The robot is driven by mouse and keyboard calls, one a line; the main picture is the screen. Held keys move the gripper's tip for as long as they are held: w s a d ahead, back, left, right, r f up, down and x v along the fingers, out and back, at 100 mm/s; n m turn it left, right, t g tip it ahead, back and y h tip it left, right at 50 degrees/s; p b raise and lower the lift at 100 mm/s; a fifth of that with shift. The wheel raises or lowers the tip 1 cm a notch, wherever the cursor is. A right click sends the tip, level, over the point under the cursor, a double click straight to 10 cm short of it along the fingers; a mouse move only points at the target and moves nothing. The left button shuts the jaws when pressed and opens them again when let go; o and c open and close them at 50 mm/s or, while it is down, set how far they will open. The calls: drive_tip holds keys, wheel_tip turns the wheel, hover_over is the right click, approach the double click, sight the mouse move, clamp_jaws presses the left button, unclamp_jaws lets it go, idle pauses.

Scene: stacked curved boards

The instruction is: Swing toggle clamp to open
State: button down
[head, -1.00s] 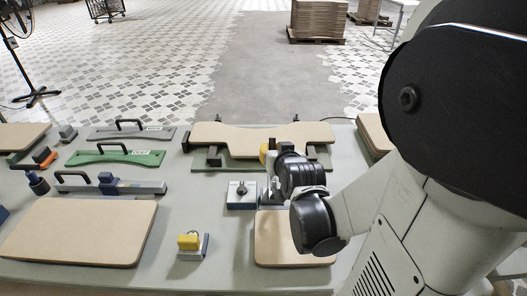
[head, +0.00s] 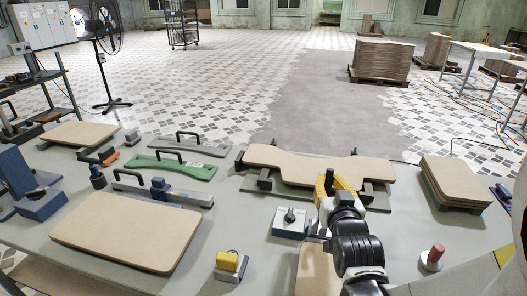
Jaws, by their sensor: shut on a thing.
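A tan curved board (head: 300,160) lies on a dark green fixture (head: 378,196) at the back middle of the table, with dark clamp parts (head: 240,161) at its ends. My gripper (head: 329,182) is at the middle of the board's front edge, shut on a yellow part (head: 319,188), which looks like the toggle clamp's handle. The wrist and fingers hide most of the clamp, so its angle cannot be told. A blue-and-white block with a black knob (head: 289,222) stands just left of my wrist.
A tan board (head: 120,230) lies front left, a green handled template (head: 172,168) behind it. A yellow-topped block (head: 230,265) stands front middle. Stacked boards (head: 452,182) and a red-handled item (head: 433,257) are at the right. Bare table lies between the blocks and the front-left board.

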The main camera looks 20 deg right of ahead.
drive_tip(key=c, duration=1.4)
unclamp_jaws()
drive_tip(key=shift+o, duration=0.2)
drive_tip(key=shift+r, duration=0.2)
drive_tip(key=shift+r, duration=4.85)
drive_tip(key=shift+a+f, duration=0.1)
drive_tip(key=s+a+f+n+g+y, duration=0.2)
drive_tip(key=s+a+f, duration=0.1)
drive_tip(key=a, duration=0.3)
drive_tip(key=s+a+f+n+g+y, duration=0.1)
drive_tip(key=s+a+f+g+y, duration=0.1)
drive_tip(key=a+f, duration=0.4)
drive_tip(key=s+a+f+n+g+y, duration=0.2)
drive_tip(key=s+a+f+g+y, duration=0.1)
drive_tip(key=a, duration=0.5)
drive_tip(key=shift+s+f+n+g, duration=0.3)
drive_tip(key=shift+s+f+g, duration=0.2)
drive_tip(key=shift+s+f, duration=0.3)
